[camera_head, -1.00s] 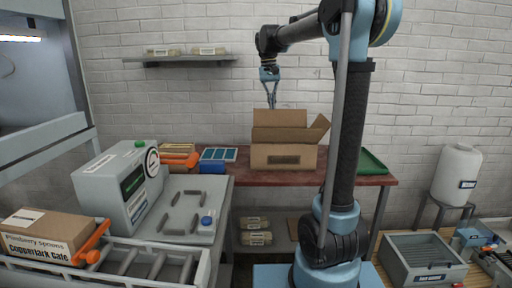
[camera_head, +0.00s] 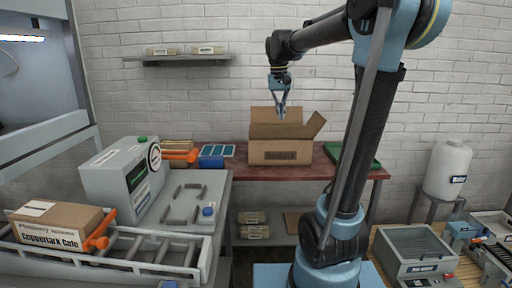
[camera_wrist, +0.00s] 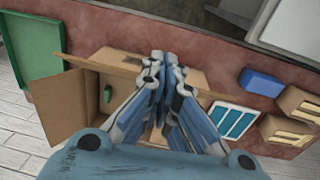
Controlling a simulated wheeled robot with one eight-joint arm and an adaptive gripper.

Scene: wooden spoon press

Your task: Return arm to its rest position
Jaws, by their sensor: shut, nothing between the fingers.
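My gripper (camera_head: 282,112) hangs pointing down in front of the brick wall, above the open cardboard box (camera_head: 284,151) on the red-brown table. Its fingers are together and empty. In the wrist view my gripper (camera_wrist: 168,62) has its fingers closed over the same box (camera_wrist: 80,103). The box flaps stand open, and a small green thing (camera_wrist: 107,94) shows inside it. My fingers hide part of the box.
A green tray (camera_head: 367,160) lies right of the box. A grey machine (camera_head: 122,180) and roller conveyor (camera_head: 150,262) stand at left. A wall shelf (camera_head: 180,59) is above. A white tank (camera_head: 447,170) stands at right.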

